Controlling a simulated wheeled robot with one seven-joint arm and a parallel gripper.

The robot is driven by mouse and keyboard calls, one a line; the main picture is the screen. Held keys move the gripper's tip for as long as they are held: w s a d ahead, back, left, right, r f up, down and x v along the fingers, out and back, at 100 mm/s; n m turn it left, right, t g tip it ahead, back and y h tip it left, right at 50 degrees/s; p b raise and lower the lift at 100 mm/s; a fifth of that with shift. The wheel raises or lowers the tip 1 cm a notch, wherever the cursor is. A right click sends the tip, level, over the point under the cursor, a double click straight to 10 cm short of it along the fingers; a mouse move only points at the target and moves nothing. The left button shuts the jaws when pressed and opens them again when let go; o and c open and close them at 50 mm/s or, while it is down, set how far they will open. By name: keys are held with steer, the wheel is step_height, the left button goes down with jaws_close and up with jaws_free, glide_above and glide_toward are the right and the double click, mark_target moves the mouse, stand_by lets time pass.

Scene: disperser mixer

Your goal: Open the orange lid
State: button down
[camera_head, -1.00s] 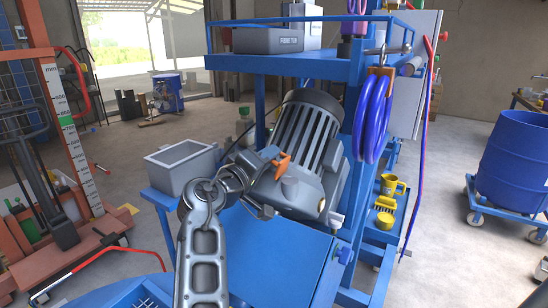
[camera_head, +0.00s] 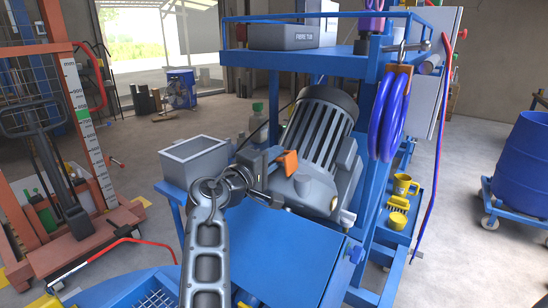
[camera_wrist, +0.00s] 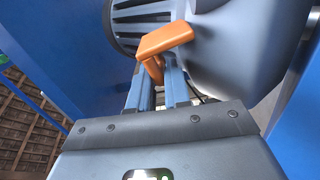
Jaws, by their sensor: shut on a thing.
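The orange lid (camera_head: 287,162) is a small piece on the grey motor housing (camera_head: 308,185), at the middle of the head view. It stands tilted, with its flat face showing. In the wrist view the orange lid (camera_wrist: 165,40) has a flat plate and a narrow bent part reaching down between the fingertips. My gripper (camera_head: 270,165) comes in from the left; its two bluish fingers (camera_wrist: 158,78) are shut on the narrow part of the lid. The fingers hide the exact contact. I cannot tell how the lid joins the housing.
The ribbed motor (camera_head: 318,125) stands behind and right of the lid. A grey open box (camera_head: 195,160) is to the left. A blue shelf (camera_head: 300,65) is above. Coiled blue hose (camera_head: 390,115) hangs at the right, with yellow cups (camera_head: 398,203) below it. A blue panel (camera_head: 280,255) lies in front.

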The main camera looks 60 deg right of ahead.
steer(key=shift+s+f, duration=0.15)
steer(key=shift+f, duration=0.15)
steer(key=c, duration=1.2)
jaws_free()
steer(key=shift+r, duration=0.1)
